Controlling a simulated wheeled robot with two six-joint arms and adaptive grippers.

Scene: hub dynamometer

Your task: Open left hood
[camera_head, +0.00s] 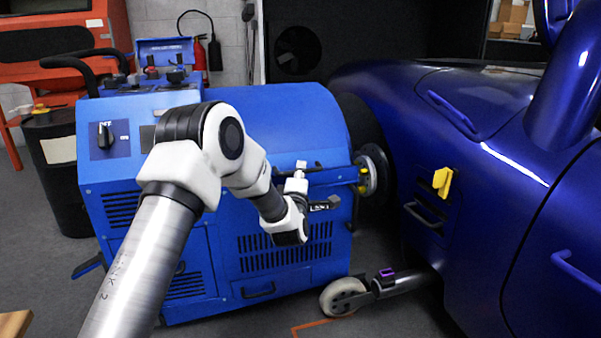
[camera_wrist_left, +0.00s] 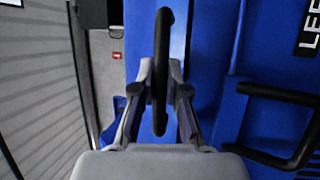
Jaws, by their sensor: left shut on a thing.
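The blue machine on the left has a rounded blue hood (camera_head: 290,110) over its top, and it appears closed. My left gripper (camera_wrist_left: 162,95) is shut on a black bar handle (camera_wrist_left: 163,40), which stands upright between its two fingers in the left wrist view. In the head view my left arm reaches across the machine's front, and its gripper (camera_head: 322,204) is partly hidden by the wrist. Blue panel surface shows behind and right of the held handle. My right gripper is not in view.
A second black handle (camera_wrist_left: 280,130) is at the right in the wrist view. A dark blue car (camera_head: 490,170) stands close to the machine's right side. A wheeled stand (camera_head: 345,296) sits on the floor between them. A black drum (camera_head: 55,170) is at the left.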

